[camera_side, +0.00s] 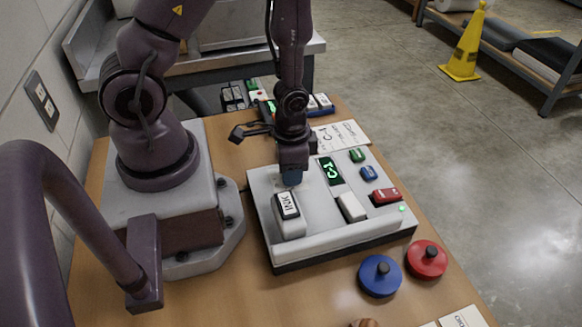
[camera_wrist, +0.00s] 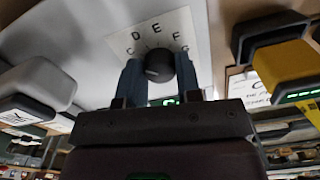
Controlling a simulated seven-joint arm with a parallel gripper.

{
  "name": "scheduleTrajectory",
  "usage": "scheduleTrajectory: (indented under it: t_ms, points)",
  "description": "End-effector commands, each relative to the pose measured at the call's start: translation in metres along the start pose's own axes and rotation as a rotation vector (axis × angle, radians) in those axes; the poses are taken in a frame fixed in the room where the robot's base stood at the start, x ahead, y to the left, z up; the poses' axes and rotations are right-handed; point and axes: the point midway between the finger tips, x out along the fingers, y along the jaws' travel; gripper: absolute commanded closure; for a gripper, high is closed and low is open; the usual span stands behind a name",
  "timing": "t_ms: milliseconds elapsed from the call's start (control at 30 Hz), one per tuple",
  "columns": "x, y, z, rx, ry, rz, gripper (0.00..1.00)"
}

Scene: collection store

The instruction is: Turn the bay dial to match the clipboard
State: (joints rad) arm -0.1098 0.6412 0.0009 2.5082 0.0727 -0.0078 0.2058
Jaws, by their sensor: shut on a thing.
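My gripper (camera_side: 292,180) points down at the upper left part of a white control panel (camera_side: 333,232). In the wrist view its two fingers stand either side of a round dark dial (camera_wrist: 159,66) and are shut on it. A white plate (camera_wrist: 172,28) around the dial carries letters, with C, D, E and F readable. The dial's pointer is too dim to read. A green lit display (camera_side: 330,171) on the panel seems to read C and a digit. A paper sheet (camera_side: 341,135) behind the panel, perhaps the clipboard, shows C-1 in large print.
The panel also bears an INK-labelled block (camera_side: 288,206), a white block (camera_side: 351,207) and green, blue and red blocks (camera_side: 386,196). Blue (camera_side: 380,277) and red (camera_side: 427,260) knobbed discs lie at the front right. Several small blocks (camera_side: 240,94) stand behind my arm. Bare table lies front left of the panel.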

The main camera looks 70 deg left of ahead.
Motion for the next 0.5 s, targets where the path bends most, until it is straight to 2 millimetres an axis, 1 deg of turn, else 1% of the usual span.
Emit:
scheduleTrajectory:
  t_ms: [367,400,467,500]
  points:
    - [-0.0004,0.0000,-0.0002,-0.003,0.001,0.000,0.92]
    - [-0.0004,0.0000,-0.0002,-0.003,0.001,0.000,0.61]
    - [-0.0003,0.0000,-0.0002,-0.003,0.001,0.000,0.47]
    - [-0.0003,0.0000,-0.0002,-0.002,0.001,0.000,0.43]
